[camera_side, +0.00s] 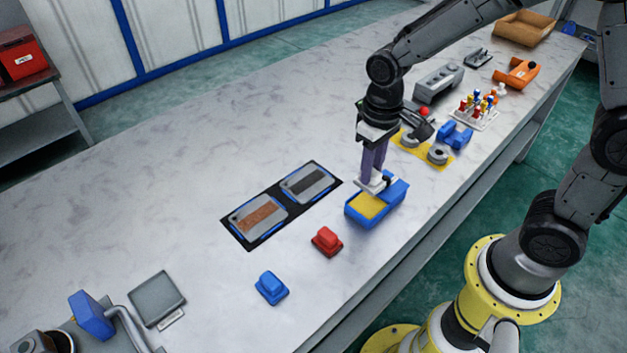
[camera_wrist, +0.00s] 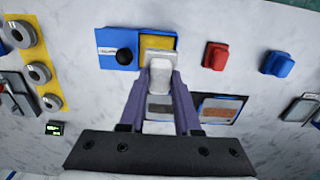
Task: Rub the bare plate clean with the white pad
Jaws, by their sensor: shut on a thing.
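My gripper (camera_side: 373,174) is shut on the white pad (camera_side: 370,186), just above the blue tray with a yellow inset (camera_side: 357,216). The wrist view also shows the pad (camera_wrist: 159,75) between my purple fingers (camera_wrist: 159,88), overlapping the yellow inset (camera_wrist: 158,42). I cannot tell if the pad touches the tray. Two metal plates lie on a black mat (camera_side: 235,233) left of my gripper. The nearer plate (camera_side: 240,216) bears a rust-brown patch. The farther plate (camera_side: 320,174) bears a dark grey patch. In the wrist view my fingers partly hide the plates.
A red block (camera_side: 326,242) and a blue block (camera_side: 271,288) stand in front of the mat. A yellow mat (camera_side: 423,148) with grey rings lies behind the tray. A grey square pad (camera_side: 157,299) is front left. The table left of the plates is clear.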

